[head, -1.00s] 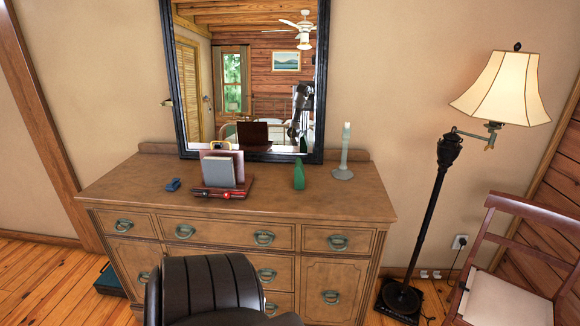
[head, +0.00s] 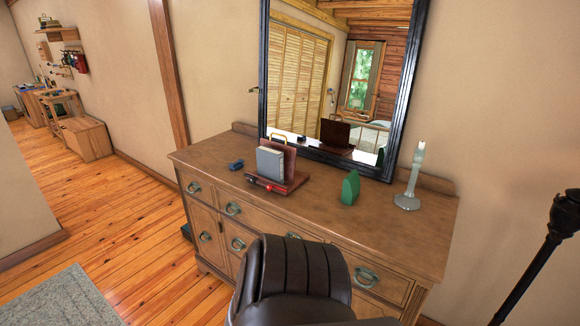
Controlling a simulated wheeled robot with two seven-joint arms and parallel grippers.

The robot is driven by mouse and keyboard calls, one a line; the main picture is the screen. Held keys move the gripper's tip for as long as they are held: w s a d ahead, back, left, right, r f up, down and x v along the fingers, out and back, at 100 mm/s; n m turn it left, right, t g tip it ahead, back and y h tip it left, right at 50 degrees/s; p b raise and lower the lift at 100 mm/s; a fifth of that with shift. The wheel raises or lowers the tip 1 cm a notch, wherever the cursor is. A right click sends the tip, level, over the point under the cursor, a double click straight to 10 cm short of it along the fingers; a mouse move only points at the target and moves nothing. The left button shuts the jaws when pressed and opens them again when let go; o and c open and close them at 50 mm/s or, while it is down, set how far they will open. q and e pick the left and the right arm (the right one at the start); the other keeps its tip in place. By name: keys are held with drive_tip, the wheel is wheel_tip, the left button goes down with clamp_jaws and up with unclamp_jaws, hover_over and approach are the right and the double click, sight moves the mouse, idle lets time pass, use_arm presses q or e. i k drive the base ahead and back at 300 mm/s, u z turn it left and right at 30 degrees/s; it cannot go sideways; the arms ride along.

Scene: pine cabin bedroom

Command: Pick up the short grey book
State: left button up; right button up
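A short grey book (head: 270,163) stands upright in a dark reddish wooden holder (head: 290,184) on top of the wooden dresser (head: 384,208). A taller reddish-brown book or board (head: 288,155) stands right behind it, with a small yellowish handle-like top showing above. Red and dark small items lie along the holder's front edge. Neither of my grippers shows in the head view.
A dark leather chair (head: 295,270) stands in front of the dresser and blocks part of its front. A blue object (head: 236,165), a green object (head: 350,187) and a candlestick (head: 410,185) stand on the dresser top. A black-framed mirror (head: 398,100) rises behind. Open wood floor (head: 130,215) lies to the left.

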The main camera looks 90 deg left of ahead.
sight(269, 161)
drive_tip(key=u, duration=0.65)
drive_tip(key=i, duration=0.7)
drive_tip(key=u, duration=0.85)
